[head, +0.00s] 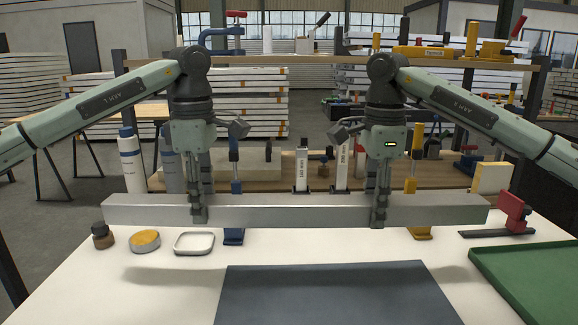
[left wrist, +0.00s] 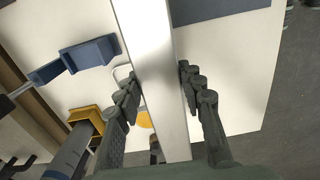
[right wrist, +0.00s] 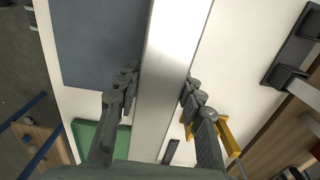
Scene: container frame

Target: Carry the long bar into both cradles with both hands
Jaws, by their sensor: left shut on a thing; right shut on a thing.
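The long bar (head: 290,210) is silver-grey and spans much of the head view, roughly level. Shadows in front suggest it is clear of the white table. My left gripper (head: 198,216) is shut on it left of its middle. My right gripper (head: 379,216) is shut on it to the right. In the left wrist view the bar (left wrist: 155,60) runs between the fingers; the right wrist view also shows the bar (right wrist: 170,80) between them. A blue stand (head: 233,237) and a yellow stand (head: 419,233) are partly hidden behind the bar. I cannot tell whether they are the cradles.
A dark mat (head: 335,295) lies in front on the table. A green tray (head: 535,280) is at right, near a red clamp (head: 513,212). A white dish (head: 194,243), a yellow-topped dish (head: 145,241) and a small dark knob (head: 102,236) stand at left. Bottles (head: 131,160) stand behind.

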